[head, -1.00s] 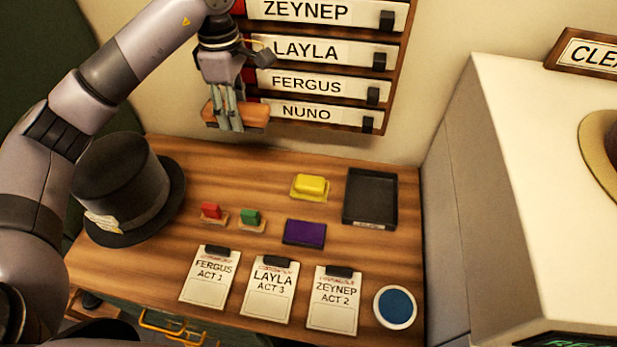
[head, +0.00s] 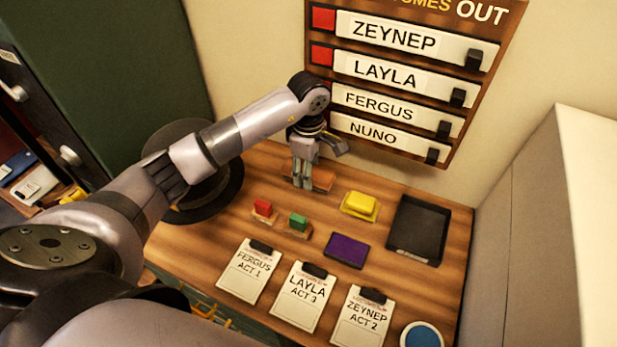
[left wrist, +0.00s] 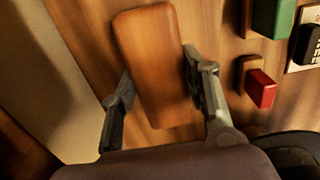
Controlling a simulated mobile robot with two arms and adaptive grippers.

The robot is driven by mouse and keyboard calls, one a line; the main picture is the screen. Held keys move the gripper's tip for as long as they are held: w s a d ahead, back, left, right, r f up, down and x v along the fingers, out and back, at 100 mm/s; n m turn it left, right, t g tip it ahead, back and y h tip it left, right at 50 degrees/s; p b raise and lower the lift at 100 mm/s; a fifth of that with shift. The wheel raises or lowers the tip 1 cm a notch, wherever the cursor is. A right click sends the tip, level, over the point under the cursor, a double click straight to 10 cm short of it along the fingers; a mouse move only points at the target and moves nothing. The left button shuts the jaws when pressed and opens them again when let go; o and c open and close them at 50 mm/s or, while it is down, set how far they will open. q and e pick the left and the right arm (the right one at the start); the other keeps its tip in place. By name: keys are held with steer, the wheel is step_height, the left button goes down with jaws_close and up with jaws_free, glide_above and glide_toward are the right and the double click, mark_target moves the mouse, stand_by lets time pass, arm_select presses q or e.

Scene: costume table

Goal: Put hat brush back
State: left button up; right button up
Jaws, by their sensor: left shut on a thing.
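The hat brush, a brown wooden block (head: 322,179), is between the fingers of my left gripper (head: 303,183), near the back edge of the table. In the left wrist view the brush (left wrist: 152,50) lies lengthwise between the two fingers (left wrist: 158,75), which are closed on its sides. Its bristles are hidden. I cannot tell whether it touches the tabletop. My right gripper is not in view.
The wooden table (head: 400,290) holds red (head: 263,208) and green (head: 298,222) blocks, a yellow block (head: 359,204), a purple pad (head: 345,250), a black tray (head: 418,228) and clipboards (head: 302,297). A name board (head: 395,100) hangs on the wall behind. A white cabinet (head: 545,230) stands right.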

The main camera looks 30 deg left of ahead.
arm_select(q)
step_height(320, 180, down, 4)
steer(key=shift+r+p, duration=0.2)
steer(key=shift+p, duration=0.15)
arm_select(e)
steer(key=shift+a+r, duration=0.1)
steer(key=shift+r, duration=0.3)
arm_select(q)
steer(key=shift+f, duration=0.1)
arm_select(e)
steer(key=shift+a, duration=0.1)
arm_select(q)
steer(key=shift+f, duration=0.1)
steer(key=o, duration=1.1)
steer(key=shift+o, duration=0.2)
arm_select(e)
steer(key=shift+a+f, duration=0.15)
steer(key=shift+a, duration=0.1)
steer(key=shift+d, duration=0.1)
